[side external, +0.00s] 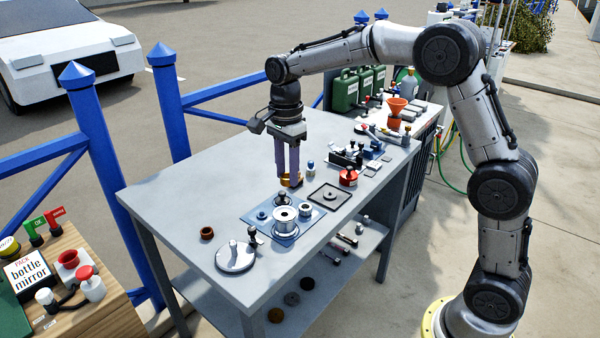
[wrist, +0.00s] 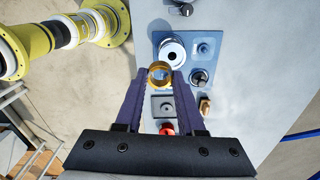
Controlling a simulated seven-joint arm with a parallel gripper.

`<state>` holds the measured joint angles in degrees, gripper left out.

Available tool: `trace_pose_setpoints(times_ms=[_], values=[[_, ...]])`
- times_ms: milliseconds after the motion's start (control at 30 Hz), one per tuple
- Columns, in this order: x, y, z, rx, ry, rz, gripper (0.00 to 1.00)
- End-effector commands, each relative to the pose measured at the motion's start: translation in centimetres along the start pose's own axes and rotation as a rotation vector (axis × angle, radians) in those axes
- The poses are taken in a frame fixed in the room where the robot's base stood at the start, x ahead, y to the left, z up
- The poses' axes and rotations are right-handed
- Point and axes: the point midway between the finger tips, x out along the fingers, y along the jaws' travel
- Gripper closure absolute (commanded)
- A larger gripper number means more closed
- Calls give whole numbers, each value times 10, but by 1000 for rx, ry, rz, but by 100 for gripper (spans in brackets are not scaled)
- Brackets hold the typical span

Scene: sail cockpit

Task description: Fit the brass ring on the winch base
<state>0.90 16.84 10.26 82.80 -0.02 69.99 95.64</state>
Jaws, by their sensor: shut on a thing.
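The brass ring (side external: 286,181) is between the fingertips of my gripper (side external: 291,178), which is shut on it. In the wrist view the golden ring (wrist: 159,69) shows between the two purple fingers (wrist: 159,79). The winch base looks to be the white and silver drum (side external: 285,214) with a dark centre hole, upright on a blue plate (side external: 262,226). It also shows in the wrist view (wrist: 172,44), just beyond the ring. The ring is apart from the drum, on its far side in the side view. Its exact height over the table is hard to tell.
A black-knobbed part (side external: 281,198) and a smaller silver piece (side external: 305,209) stand beside the drum. A dark square tray (side external: 329,196) and a red pot (side external: 348,176) are to the right. A silver disc (side external: 235,258) lies near the front edge. The table's left part is mostly clear.

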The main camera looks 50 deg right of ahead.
Motion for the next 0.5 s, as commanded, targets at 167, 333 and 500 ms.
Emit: trace_pose_setpoints(times_ms=[167,333,500], values=[[27,-33,57,-2,0,5,100],[54,-44,106,-51,1,4,100],[73,-41,131,-100,0,3,100]])
